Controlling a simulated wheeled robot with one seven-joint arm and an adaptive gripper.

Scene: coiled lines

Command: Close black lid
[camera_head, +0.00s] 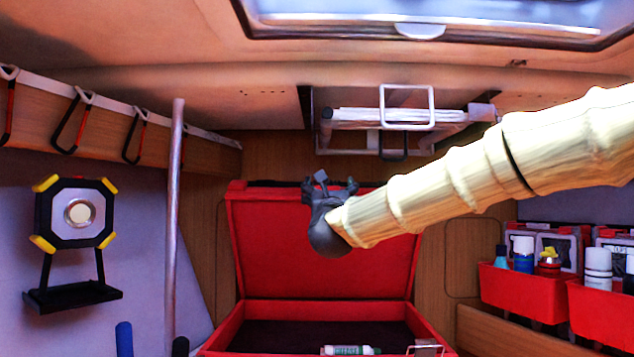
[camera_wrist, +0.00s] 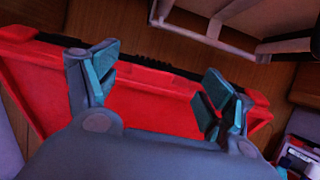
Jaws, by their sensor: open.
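A box with red walls (camera_head: 228,322) and a dark inside stands at the bottom middle of the head view. Its lid (camera_head: 268,245) stands raised at the back, with its red inner face toward me; a dark strip shows along its top edge. The outer face is hidden, so I cannot tell if it is black. My gripper (camera_head: 330,186) is in front of the lid's upper middle and hides part of it. In the wrist view the gripper (camera_wrist: 160,82) has its fingers spread, with the red lid (camera_wrist: 150,100) behind them. I cannot tell whether they touch it.
A white-labelled tube (camera_head: 350,350) lies at the box's front. Red bins (camera_head: 525,292) with bottles are at the right. A work lamp (camera_head: 78,215) and a vertical pole (camera_head: 174,220) are at the left. A white-framed rack (camera_head: 406,108) hangs above the lid.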

